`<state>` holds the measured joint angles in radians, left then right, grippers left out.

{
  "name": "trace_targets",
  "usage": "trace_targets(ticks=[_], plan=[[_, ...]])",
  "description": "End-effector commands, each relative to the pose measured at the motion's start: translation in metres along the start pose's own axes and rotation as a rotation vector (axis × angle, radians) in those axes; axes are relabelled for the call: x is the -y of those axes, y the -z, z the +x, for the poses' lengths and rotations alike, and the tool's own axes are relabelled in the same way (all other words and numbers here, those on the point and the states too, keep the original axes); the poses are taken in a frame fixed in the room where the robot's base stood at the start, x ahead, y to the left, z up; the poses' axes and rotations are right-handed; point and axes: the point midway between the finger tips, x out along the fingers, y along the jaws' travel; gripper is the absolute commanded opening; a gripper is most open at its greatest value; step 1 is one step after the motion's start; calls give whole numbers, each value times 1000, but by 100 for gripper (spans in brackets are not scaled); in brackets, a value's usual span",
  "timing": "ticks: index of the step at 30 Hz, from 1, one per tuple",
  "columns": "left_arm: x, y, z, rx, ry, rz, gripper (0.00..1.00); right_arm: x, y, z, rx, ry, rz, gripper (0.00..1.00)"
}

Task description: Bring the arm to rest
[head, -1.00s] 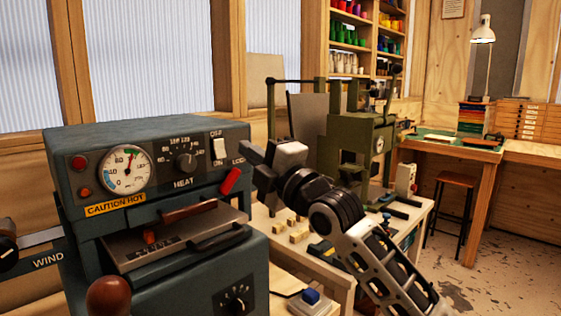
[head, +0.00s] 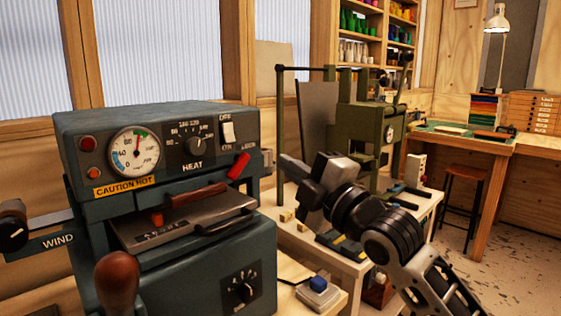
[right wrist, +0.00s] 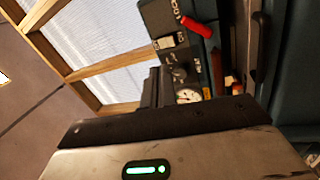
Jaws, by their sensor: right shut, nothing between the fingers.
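My right arm comes in from the lower right of the head view. Its gripper (head: 288,162) is shut and empty, in the air just right of the blue-grey heating machine (head: 85,122). It is apart from the machine's red lever (head: 238,167). In the right wrist view the dark fingers (right wrist: 153,88) are together, with the red lever (right wrist: 196,26) and the dial gauge (right wrist: 188,96) beyond them. My left gripper is not in view.
A wooden-handled crank (head: 118,280) stands at the front left. A green press (head: 365,125) stands behind my right arm on a bench (head: 290,243) with small wooden blocks. A blue-buttoned box (head: 318,290) lies low. A stool (head: 462,200) stands at the right.

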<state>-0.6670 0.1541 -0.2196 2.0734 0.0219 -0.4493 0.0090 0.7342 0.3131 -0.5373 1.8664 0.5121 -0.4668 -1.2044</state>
Motion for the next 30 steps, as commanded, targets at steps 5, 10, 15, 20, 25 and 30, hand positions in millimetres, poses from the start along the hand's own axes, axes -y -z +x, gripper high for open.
trace_targets(ticks=[5,10,15,20,25,30], plan=[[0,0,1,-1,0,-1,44,118,-23,-55,156,115,397,0],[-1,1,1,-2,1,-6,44,221,-28,-134,368,197,773,0],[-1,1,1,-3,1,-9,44,304,-16,-232,625,245,1096,0],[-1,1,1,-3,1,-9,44,351,4,-316,850,257,1305,0],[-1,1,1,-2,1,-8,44,370,20,-367,990,251,1410,0],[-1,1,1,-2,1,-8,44,374,23,-378,1022,247,1433,0]])
